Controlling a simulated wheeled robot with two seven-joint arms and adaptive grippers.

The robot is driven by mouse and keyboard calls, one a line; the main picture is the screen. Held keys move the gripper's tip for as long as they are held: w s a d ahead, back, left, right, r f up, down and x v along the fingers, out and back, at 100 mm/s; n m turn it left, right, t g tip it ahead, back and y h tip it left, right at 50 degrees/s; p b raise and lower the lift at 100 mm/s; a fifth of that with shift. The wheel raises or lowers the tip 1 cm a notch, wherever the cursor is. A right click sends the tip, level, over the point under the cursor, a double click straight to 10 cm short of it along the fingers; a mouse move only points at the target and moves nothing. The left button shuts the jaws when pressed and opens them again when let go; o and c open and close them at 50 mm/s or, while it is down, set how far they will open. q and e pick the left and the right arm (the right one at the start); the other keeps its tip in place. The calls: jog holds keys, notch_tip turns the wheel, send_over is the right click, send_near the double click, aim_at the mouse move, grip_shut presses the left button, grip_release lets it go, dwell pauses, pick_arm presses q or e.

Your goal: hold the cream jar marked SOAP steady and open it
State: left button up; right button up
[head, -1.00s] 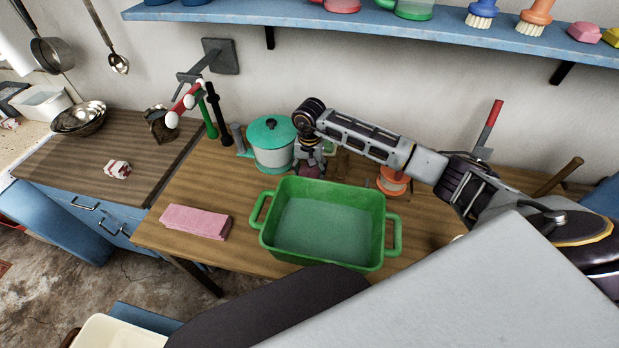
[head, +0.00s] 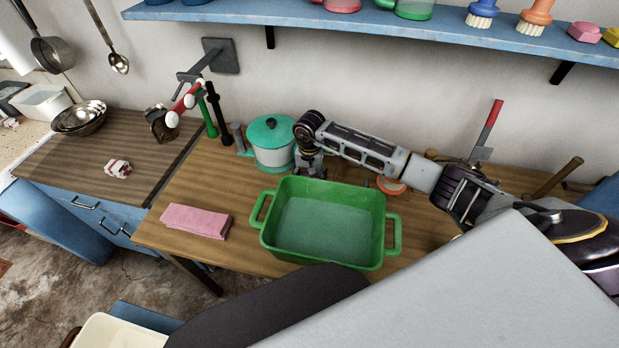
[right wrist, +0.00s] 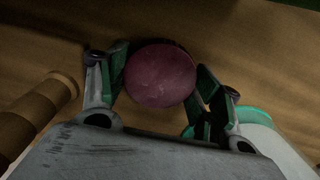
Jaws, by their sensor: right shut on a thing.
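No jar with a readable SOAP mark shows in either view. My right gripper (head: 309,168) points down just behind the green tub, right of a pale pot with a teal lid (head: 272,146). In the right wrist view its fingers are shut on the sides of a round, dull pink-red thing (right wrist: 160,76), seen from above. It could be a lid or knob; what is under it is hidden. In the head view the gripper and the tub hide it. My left gripper is not in view.
The green tub (head: 378,225) stands in front of the gripper. A pink folded cloth (head: 195,221) lies at left. A tan ribbed cylinder (right wrist: 35,112) is close to the gripper in the wrist view. An orange-topped item (head: 390,187) sits partly under my arm. A blue shelf (head: 400,22) is above.

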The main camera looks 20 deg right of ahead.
jog(key=o, duration=0.9)
jog(key=shift+o, duration=1)
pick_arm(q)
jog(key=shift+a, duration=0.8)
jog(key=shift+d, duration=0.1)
